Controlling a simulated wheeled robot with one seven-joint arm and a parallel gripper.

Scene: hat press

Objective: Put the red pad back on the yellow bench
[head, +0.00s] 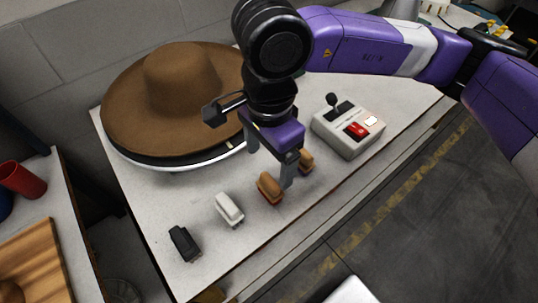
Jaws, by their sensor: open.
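Two small brown-topped pads sit on the white table. The nearer one (269,187) has a reddish-orange base; the farther one (306,160) looks more tan. Which one is the red pad is hard to tell. My gripper (271,164) points down, open, over the table by these pads. One finger shows between the two pads, and the other is farther back to the left. I cannot tell whether a finger touches a pad. No clearly yellow bench shows.
A white pad (229,209) and a black pad (184,244) stand to the left on the white table (165,205). A brown hat (180,85) lies behind on a press. A control box (347,128) with a lever and red button is right. A red cup (22,179) stands far left.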

